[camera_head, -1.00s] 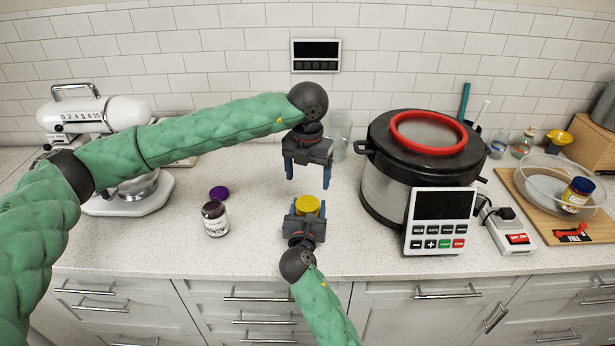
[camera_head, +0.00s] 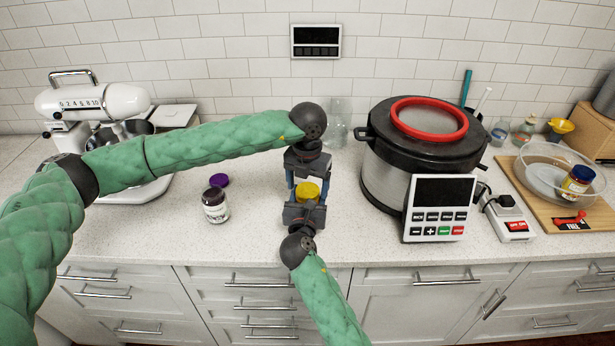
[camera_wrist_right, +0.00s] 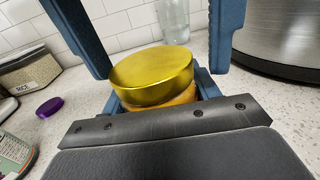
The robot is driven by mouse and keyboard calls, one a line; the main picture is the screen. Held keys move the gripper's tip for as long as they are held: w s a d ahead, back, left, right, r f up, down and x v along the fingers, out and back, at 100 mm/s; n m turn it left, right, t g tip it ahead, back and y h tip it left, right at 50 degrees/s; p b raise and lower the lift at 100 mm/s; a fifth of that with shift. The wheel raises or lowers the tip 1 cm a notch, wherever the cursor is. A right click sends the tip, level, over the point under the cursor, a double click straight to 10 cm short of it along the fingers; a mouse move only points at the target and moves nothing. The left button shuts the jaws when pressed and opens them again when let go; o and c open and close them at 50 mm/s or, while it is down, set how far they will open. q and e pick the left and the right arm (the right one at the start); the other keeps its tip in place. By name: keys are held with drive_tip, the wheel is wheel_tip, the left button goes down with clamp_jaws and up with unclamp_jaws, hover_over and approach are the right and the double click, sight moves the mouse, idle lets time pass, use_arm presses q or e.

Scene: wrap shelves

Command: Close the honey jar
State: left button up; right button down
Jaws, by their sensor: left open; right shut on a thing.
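A honey jar with a yellow-gold lid (camera_head: 308,189) stands on the counter. The lid sits on top of the jar and looks slightly tilted in the right wrist view (camera_wrist_right: 152,74); a narrow band of orange jar (camera_wrist_right: 178,97) shows under it. My right gripper (camera_head: 306,206) is shut on the jar from the front, below the lid. My left gripper (camera_head: 307,180) is open and points down, its fingers on either side of the lid from above. Whether they touch the lid I cannot tell. Most of the jar is hidden by my right gripper.
A large pot (camera_head: 385,180) with a control panel (camera_head: 440,208) stands close on the right. A clear glass (camera_head: 337,130) stands behind. The front counter is clear.

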use_arm(q)
drive_tip(key=shift+f, duration=0.1)
drive_tip(key=c, duration=1)
drive_tip(key=shift+m, duration=1.7)
drive_tip(key=shift+c, duration=0.2)
drive_tip(key=o, duration=1.1)
drive_tip(key=shift+r, duration=2.3)
drive_tip(key=shift+c, duration=0.3)
